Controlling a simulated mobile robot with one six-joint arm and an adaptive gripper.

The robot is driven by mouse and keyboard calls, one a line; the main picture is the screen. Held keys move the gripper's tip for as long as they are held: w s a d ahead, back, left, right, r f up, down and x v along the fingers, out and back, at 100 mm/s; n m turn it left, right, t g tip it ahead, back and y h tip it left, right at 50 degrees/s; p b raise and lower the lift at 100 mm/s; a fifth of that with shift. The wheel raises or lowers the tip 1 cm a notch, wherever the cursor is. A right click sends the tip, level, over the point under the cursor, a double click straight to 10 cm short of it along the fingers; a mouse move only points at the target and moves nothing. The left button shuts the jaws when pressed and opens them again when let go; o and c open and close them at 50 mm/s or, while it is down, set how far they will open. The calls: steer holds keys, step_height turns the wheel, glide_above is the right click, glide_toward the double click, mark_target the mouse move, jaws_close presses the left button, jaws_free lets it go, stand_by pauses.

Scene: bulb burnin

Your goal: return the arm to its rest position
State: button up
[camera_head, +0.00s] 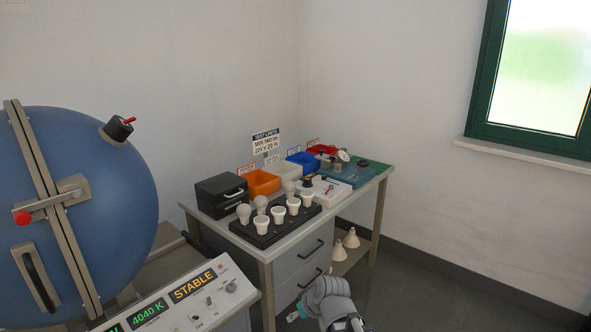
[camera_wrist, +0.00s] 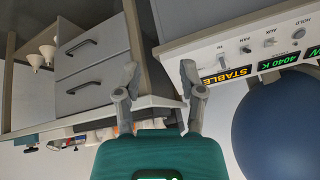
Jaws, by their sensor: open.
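My gripper (camera_wrist: 160,82) is open and empty in the wrist view, its two grey fingers spread apart. The wrist view is upside down relative to the room, with the workbench drawers on the left and the control panel on the right. In the head view my grey arm (camera_head: 328,298) shows at the bottom, in front of the workbench drawers. The fingertips cannot be made out clearly there.
The workbench (camera_head: 345,203) holds a black rack (camera_head: 275,235) of several bulbs, a black box (camera_head: 221,196) and coloured bins. A blue sphere (camera_head: 95,200) and a control panel (camera_head: 190,300) reading STABLE stand left. Floor right of the bench is clear.

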steer(key=s+d+f+m+g+h, duration=0.1)
steer(key=s+d+m+g+h, duration=0.15)
steer(key=d, duration=0.55)
steer(key=s+d+f+m+g+h, duration=0.2)
steer(key=s+d+m+h, duration=0.15)
steer(key=d, duration=0.55)
step_height(320, 180, up, 13)
steer(key=y+p, duration=0.1)
steer(key=p, duration=1.2)
steer(key=shift+s+a+r, duration=0.2)
steer(key=shift+s+a, duration=0.05)
steer(key=shift+a, duration=0.1)
